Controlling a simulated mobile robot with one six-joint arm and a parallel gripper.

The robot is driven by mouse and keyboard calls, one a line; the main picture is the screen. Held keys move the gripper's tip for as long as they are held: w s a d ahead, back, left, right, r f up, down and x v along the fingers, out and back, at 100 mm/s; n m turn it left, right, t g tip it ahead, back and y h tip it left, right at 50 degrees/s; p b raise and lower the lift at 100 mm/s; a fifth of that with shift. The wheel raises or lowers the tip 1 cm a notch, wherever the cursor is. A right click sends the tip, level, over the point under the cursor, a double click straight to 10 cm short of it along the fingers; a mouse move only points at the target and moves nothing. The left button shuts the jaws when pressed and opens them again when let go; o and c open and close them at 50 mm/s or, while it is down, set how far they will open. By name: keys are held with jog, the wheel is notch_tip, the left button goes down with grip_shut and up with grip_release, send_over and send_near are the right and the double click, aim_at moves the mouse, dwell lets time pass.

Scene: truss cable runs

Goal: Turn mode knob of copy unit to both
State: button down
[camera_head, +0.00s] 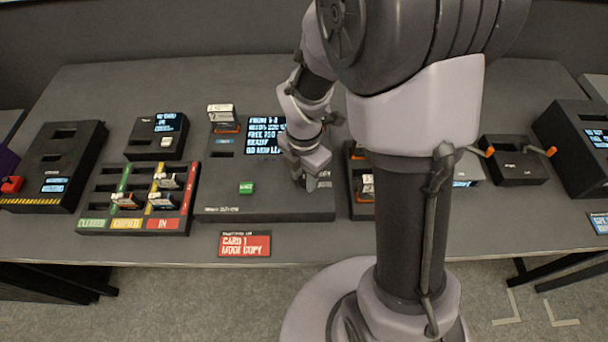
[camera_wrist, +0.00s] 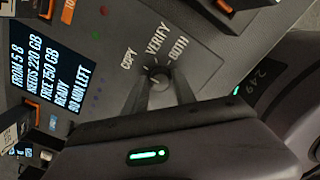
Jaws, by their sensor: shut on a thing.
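The copy unit (camera_head: 222,205) is a dark box with a lit screen (camera_head: 266,135), a green button (camera_head: 246,188) and a card standing at its back left. My gripper (camera_head: 308,182) is over its right part and hides the mode knob in the head view. In the wrist view the mode knob (camera_wrist: 158,74) sits between my fingertips (camera_wrist: 160,90), which are shut on it. The labels COPY (camera_wrist: 129,58), VERIFY (camera_wrist: 157,38) and BOTH (camera_wrist: 178,49) fan around it. I cannot tell which label the knob points at.
A red sign reading "CARD 1 MODE COPY" (camera_head: 246,245) is at the table's front edge. A tray with coloured columns (camera_head: 92,196) and cards stands left of the unit. A dark card holder (camera_head: 362,209) is close on the right. A box with orange handles (camera_head: 515,168) stands farther right.

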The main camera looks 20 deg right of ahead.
jog(key=m+p, duration=0.1)
jog(key=m, duration=0.7)
jog(key=shift+m, duration=0.4)
jog(key=m, duration=0.9)
dwell(0.4)
jog(key=c, duration=1)
grip_release()
